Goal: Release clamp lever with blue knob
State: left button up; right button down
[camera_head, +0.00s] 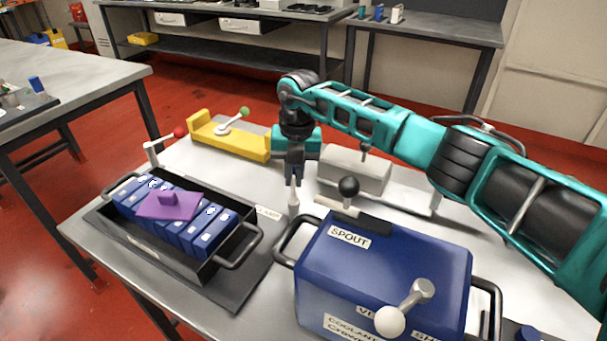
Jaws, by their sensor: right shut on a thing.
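My right gripper (294,178) reaches in from the right and points down behind the black battery tray. It is shut on the top of a grey upright lever (294,203) at the tray's far right corner. The fingers cover the lever's top, so its knob and colour are hidden. Another clamp lever with a red knob (180,132) stands at the tray's far left. The black tray (228,285) holds several blue battery cells (212,230) with a purple piece (168,205) on top. My left gripper is not in view.
A blue box labelled SPOUT (400,260) with a black-knobbed lever (348,187) and a white-knobbed lever (390,320) stands at right. A yellow fixture (228,140) with a green knob (244,112) and a grey block (354,172) lie behind. Bare table shows between them.

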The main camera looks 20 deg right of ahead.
jog(key=shift+w+d+r, duration=0.1)
jog(key=shift+d, duration=0.15)
jog(key=c, duration=1.2)
grip_release()
jog(key=shift+d, duration=0.1)
jog(key=shift+c, duration=0.2)
jog(key=shift+o, duration=0.3)
notch_tip(320, 180, up, 13)
jog(key=shift+s+d, duration=0.2)
jog(key=shift+d, duration=0.05)
